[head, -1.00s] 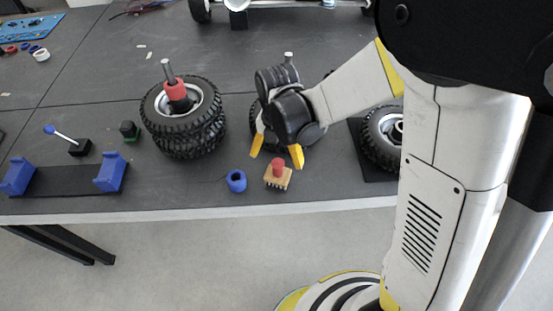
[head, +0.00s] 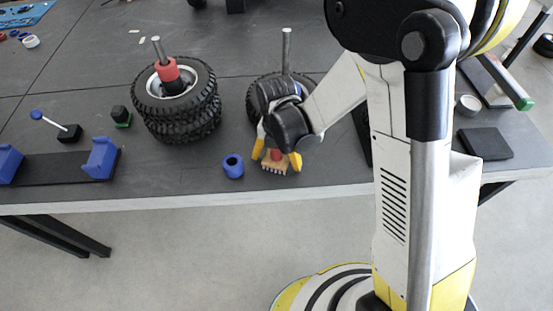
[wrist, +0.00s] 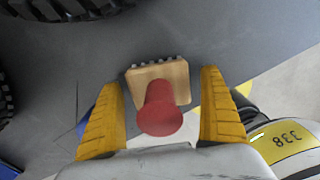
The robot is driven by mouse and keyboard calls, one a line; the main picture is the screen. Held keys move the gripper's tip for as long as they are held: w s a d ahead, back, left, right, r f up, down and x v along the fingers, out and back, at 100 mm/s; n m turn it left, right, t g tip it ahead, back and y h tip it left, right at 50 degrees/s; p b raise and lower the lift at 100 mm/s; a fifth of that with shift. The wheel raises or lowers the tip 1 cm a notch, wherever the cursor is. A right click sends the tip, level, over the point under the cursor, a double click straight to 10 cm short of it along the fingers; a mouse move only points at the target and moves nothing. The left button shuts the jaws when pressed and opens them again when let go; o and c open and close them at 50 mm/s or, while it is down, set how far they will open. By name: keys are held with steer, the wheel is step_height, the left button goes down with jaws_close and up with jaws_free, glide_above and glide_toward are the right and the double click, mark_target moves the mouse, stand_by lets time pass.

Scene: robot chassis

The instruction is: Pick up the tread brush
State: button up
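The tread brush (head: 274,167) has a light wooden block, a red knob handle and dark bristles. It is near the front edge of the table. My gripper (head: 276,155) is over it with yellow fingers on either side of the brush. In the wrist view the red knob (wrist: 161,112) and wooden block lie between the fingers of my gripper (wrist: 163,115). Gaps show on both sides, so the fingers are apart from the brush.
A blue cup-like part (head: 233,167) stands just left of the brush. Stacked tyres (head: 176,100) with a red-collared post stand further left. Another tyre (head: 262,92) with a metal post is behind my gripper. The grey table (head: 215,198) ends just in front of the brush.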

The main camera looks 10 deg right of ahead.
steer(key=c, duration=1.3)
steer(key=shift+o, duration=0.2)
steer(key=shift+r, duration=0.1)
step_height(320, 180, up, 4)
steer(key=p, duration=0.2)
steer(key=shift+r+p, duration=0.2)
steer(key=shift+p, duration=0.1)
steer(key=s+d+r+p, duration=0.3)
steer(key=d+r, duration=0.3)
steer(key=d, duration=0.5)
steer(key=shift+d+r+p, duration=0.15)
steer(key=shift+r+p, duration=0.05)
steer(key=shift+p, duration=0.15)
